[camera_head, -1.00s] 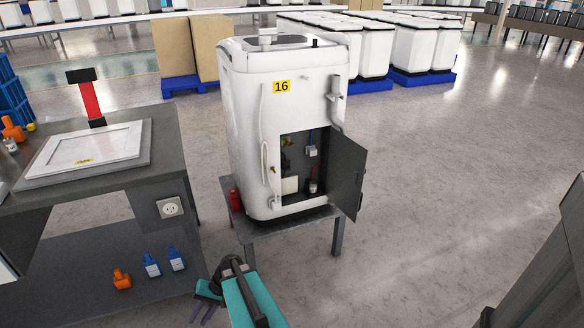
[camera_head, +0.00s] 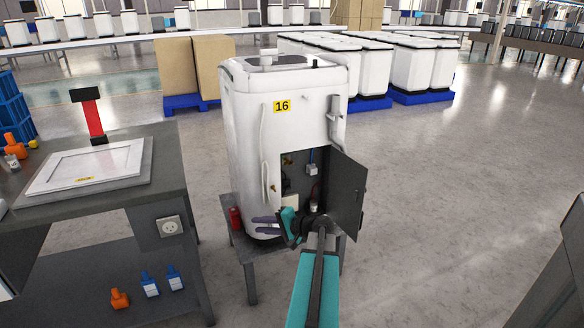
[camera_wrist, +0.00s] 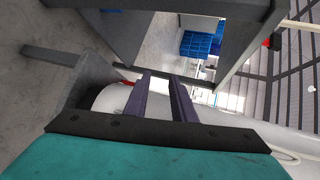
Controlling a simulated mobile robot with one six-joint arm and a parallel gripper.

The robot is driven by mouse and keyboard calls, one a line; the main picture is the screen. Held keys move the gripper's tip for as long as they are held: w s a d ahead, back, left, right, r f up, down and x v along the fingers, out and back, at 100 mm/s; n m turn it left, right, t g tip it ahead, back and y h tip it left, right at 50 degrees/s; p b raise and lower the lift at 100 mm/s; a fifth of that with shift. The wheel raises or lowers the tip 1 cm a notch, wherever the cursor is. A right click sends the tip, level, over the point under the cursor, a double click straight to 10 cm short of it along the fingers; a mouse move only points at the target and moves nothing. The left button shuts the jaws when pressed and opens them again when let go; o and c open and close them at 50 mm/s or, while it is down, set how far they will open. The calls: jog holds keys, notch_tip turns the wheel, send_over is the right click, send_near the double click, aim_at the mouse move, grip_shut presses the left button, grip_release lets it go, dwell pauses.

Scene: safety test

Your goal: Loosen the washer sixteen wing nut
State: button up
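The white washer (camera_head: 250,125) with a yellow "16" label (camera_head: 282,106) stands upright on a grey stand (camera_head: 252,262). Its dark door (camera_head: 347,195) is open at the right, showing a compartment with small parts. A small brass-coloured piece (camera_head: 273,187) sits on the front, left of the opening; it is too small to tell whether it is the wing nut. My gripper (camera_head: 256,225) is in front of the washer's lower front, below that piece, its purple fingers pointing left. In the wrist view the fingers (camera_wrist: 160,74) are apart with nothing between them.
A red bottle-like object (camera_head: 235,217) stands on the stand at the washer's left. A workbench (camera_head: 165,190) with a white panel (camera_head: 85,167) is at the left. More white washers (camera_head: 415,70) stand behind.

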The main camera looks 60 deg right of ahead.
jog(key=s+d+r+m+t+h, duration=0.2)
jog(key=s+d+r+h, duration=0.1)
jog(key=s+d+r, duration=0.5)
jog(key=m+t+h, duration=0.1)
jog(key=h, duration=0.2)
send_near(291, 164)
jog(key=s, duration=0.5)
jog(key=shift+w+a+f, duration=0.1)
jog(key=shift+a+f, duration=0.1)
jog(key=shift+a, duration=0.3)
jog(key=shift+w, duration=0.2)
jog(key=x, duration=1.3)
jog(key=shift+w+a+r+b, duration=0.1)
jog(key=shift+w+r+b, duration=0.1)
jog(key=shift+w+b, duration=0.15)
